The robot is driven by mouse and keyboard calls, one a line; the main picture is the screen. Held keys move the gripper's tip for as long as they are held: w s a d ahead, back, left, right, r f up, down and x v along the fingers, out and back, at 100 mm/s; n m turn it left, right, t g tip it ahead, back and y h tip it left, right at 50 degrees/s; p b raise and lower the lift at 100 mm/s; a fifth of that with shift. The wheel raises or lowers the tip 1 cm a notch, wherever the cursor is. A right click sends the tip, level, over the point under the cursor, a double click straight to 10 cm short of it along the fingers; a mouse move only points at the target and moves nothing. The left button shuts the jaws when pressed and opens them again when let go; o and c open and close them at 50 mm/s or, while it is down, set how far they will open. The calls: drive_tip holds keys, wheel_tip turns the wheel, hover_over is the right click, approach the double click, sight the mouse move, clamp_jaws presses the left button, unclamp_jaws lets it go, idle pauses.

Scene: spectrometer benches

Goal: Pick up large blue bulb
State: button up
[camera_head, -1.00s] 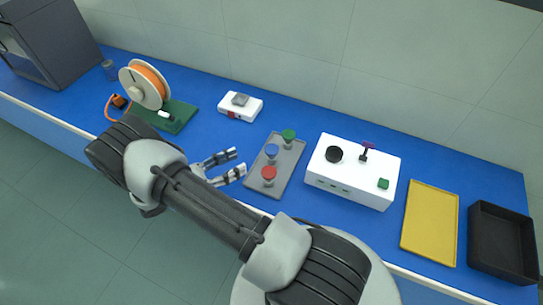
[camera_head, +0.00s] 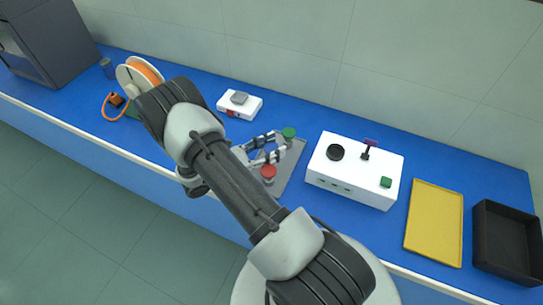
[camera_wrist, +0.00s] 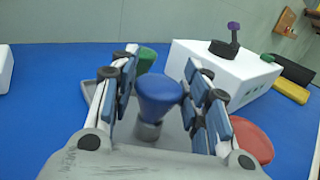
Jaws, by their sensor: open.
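The large blue bulb (camera_wrist: 158,97) stands upright on its grey base on the grey tray (camera_head: 289,179). In the wrist view it sits between the two fingers of my gripper (camera_wrist: 160,90), which is open. I cannot tell whether either finger touches it. In the head view my gripper (camera_head: 267,149) is over the tray and hides most of the blue bulb. A green bulb (camera_head: 289,132) stands behind it on the tray; it also shows in the wrist view (camera_wrist: 146,60). A red bulb (camera_head: 268,171) stands in front, and in the wrist view (camera_wrist: 251,140) it is close beside the right finger.
A white box (camera_head: 353,171) with a black knob and a purple-topped lever stands right of the tray. A yellow tray (camera_head: 434,222) and a black bin (camera_head: 507,242) are farther right. A small white device (camera_head: 240,105) and an orange spool (camera_head: 139,76) are at the left.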

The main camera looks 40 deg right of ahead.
drive_tip(key=shift+c, duration=0.4)
drive_tip(key=c, duration=0.7)
